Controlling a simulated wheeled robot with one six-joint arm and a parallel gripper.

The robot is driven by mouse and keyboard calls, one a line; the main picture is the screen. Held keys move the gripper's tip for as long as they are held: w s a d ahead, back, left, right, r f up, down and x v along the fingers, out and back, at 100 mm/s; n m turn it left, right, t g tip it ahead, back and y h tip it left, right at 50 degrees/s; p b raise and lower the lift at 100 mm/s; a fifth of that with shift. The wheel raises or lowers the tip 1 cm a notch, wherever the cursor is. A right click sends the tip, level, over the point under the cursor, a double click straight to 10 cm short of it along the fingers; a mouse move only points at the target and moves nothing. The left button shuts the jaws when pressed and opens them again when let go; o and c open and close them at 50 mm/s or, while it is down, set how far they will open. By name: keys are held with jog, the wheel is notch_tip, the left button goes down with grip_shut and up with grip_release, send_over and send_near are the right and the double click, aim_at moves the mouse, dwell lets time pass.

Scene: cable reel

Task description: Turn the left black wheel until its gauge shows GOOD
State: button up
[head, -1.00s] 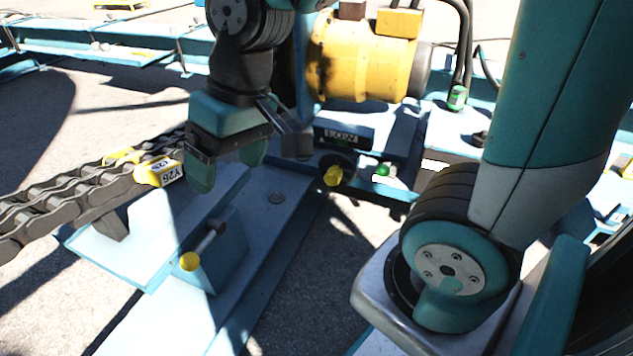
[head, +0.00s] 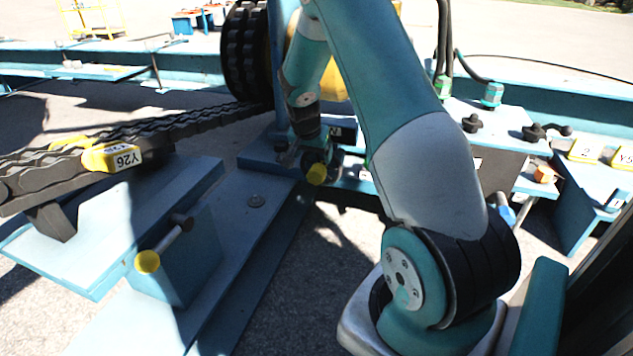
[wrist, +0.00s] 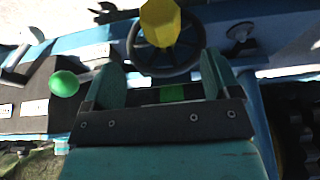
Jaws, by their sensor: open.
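A black spoked wheel (wrist: 165,70) with a yellow knob (wrist: 160,22) shows at the top middle of the wrist view. In the head view its yellow knob (head: 317,174) is seen below my wrist, with the wheel mostly hidden. My gripper (wrist: 162,68) is open and empty, one finger on each side of the wheel's lower part in the picture; contact cannot be told. A small green patch (wrist: 172,93) shows between the fingers, with no readable word. The dark gauge box (head: 345,131) is partly covered by my arm in the head view, its reading illegible.
A green knob (wrist: 64,83) lies left of my gripper in the wrist view. A heavy chain (head: 190,128) with a yellow Y26 tag (head: 112,157) runs at the left. Black knobs (head: 470,123) sit at the right.

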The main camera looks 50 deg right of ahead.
aim_at(315, 170)
jog(key=b+x, duration=0.4)
jog(key=x, duration=0.6)
jog(key=shift+f+b, duration=0.25)
jog(key=shift+b, duration=0.1)
jog(key=c, duration=1.3)
jog(key=shift+a, duration=0.1)
